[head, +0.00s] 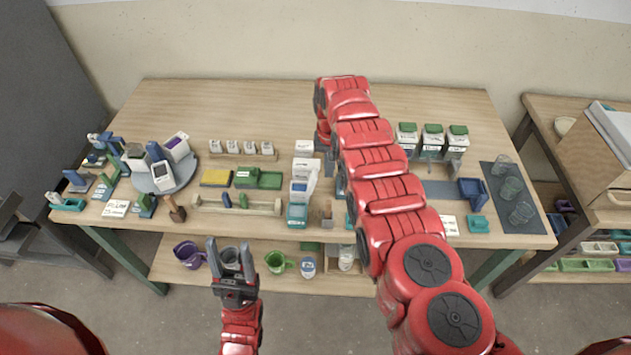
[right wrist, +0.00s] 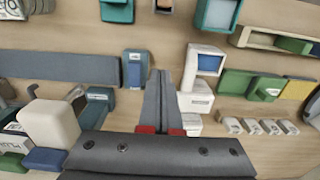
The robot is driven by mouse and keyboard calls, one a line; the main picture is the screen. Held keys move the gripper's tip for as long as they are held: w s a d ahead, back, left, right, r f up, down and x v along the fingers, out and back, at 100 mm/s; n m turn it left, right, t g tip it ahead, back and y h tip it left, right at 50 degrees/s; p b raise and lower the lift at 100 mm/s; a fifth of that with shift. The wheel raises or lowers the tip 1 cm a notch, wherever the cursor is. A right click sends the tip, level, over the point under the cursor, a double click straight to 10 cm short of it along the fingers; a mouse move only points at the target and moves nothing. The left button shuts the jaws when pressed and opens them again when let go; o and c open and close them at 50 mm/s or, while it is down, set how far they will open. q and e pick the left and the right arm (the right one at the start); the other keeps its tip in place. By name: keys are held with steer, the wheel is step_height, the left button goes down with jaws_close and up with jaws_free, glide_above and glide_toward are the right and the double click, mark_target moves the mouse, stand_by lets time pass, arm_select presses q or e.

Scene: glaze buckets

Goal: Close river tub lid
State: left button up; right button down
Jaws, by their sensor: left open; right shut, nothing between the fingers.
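No label is legible enough to confirm the river tub. In the right wrist view a white, blue-faced tub (right wrist: 207,64) stands just right of the fingertips, with a small gap. My right gripper (right wrist: 160,76) is shut and empty, its fingers together over the table; my arm hides most of it in the head view. My left gripper (head: 231,250) is open and empty, in front of the lower shelf.
A teal open box (head: 297,214) stands in front of the white tub and another labelled white tub (head: 304,168) behind it. A blue block (right wrist: 136,68) is close left of the right fingers. Green-lidded tubs (head: 433,137) stand back right. The table's back left is clear.

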steer(key=shift+f, duration=0.1)
stand_by(0.3)
steer(key=shift+f+b, duration=0.5)
steer(key=shift+r, duration=0.15)
step_height(320, 180, up, 7)
steer(key=d+p, duration=0.1)
steer(key=p, duration=0.5)
steer(key=shift+f, duration=0.2)
stand_by(0.7)
